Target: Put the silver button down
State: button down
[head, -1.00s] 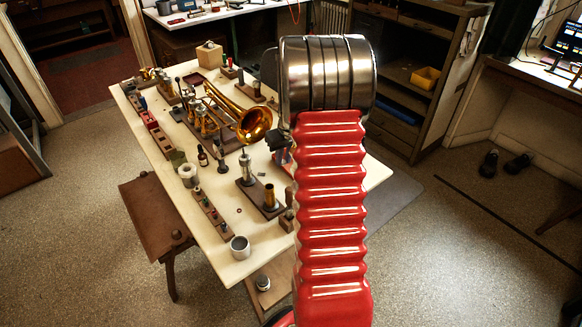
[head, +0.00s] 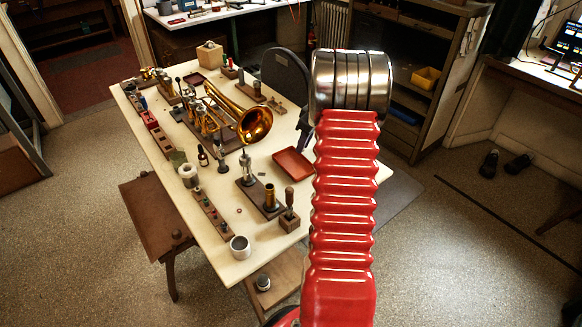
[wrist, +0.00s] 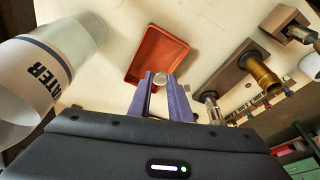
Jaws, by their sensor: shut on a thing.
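In the wrist view, my gripper (wrist: 160,84) has its two purple fingers closed on the silver button (wrist: 160,78), a small round pale disc at the fingertips. Behind it lies a shallow red tray (wrist: 147,40), and the button appears in front of the tray's lower right part. I cannot tell how high the button is above it. In the head view, the red tray (head: 292,163) lies on the right part of the table and looks empty. My arm hides the button and most of the gripper there.
A container marked WATER (wrist: 40,80) stands left of my gripper in the wrist view. A wooden stand with a brass tube (wrist: 262,72) is on the right. In the head view, a brass horn (head: 254,124) and a grey cup (head: 240,247) are on the cream table (head: 215,262).

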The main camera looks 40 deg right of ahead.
send_over(300, 171)
jog(key=s, duration=0.1)
jog(key=shift+d+f, duration=0.1)
jog(key=shift+f, duration=3.05)
jog(key=shift+f, duration=1.85)
jog(key=shift+f, duration=0.1)
jog(key=c, duration=1.6)
grip_release()
jog(key=shift+c, duration=0.2)
jog(key=v, duration=1.2)
